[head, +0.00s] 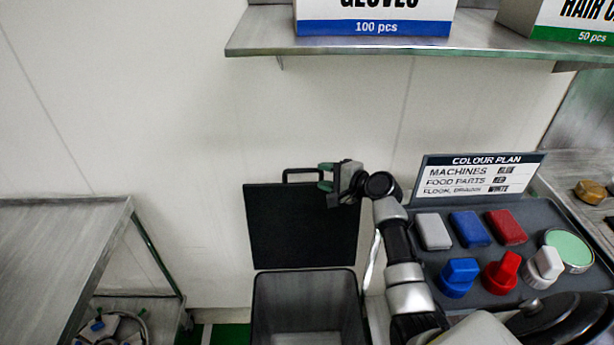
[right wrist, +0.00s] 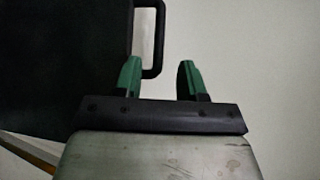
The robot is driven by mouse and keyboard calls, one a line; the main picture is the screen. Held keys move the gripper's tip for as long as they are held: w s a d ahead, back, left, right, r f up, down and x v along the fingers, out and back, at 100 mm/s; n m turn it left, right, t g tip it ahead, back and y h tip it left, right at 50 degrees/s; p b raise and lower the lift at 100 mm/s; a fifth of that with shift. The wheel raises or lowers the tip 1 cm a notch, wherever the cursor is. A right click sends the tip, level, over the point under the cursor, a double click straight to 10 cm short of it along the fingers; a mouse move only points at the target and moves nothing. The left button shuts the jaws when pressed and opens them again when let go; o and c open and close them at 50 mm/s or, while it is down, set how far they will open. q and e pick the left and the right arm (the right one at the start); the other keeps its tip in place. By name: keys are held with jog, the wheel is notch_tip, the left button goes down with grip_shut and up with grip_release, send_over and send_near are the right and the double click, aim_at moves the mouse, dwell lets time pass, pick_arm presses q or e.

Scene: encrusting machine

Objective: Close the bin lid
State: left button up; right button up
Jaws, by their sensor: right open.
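The bin (head: 308,300) stands below me in the head view, and its inside shows. Its black lid (head: 303,225) stands upright against the wall, open, with a handle (head: 303,172) on its top edge. My right gripper (head: 326,177) is at the lid's upper right corner, close to the handle. Whether a finger touches the lid I cannot tell. My left gripper is not in view.
A grey tray (head: 432,262) with coloured blocks, brushes and a colour plan sign (head: 478,175) lies to the right. A steel table (head: 55,260) stands left. A shelf (head: 400,46) with boxes hangs above. The wall between shelf and lid is clear.

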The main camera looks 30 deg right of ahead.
aim_at(307, 172)
jog(key=b+x, duration=0.2)
jog(key=x, duration=0.3)
jog(key=shift+f+b, duration=0.35)
jog(key=shift+b, duration=0.05)
jog(key=shift+w+a+b, duration=0.35)
jog(key=shift+w+b, duration=0.15)
jog(key=shift+w, duration=0.35)
jog(key=shift+c, duration=0.4)
grip_shut()
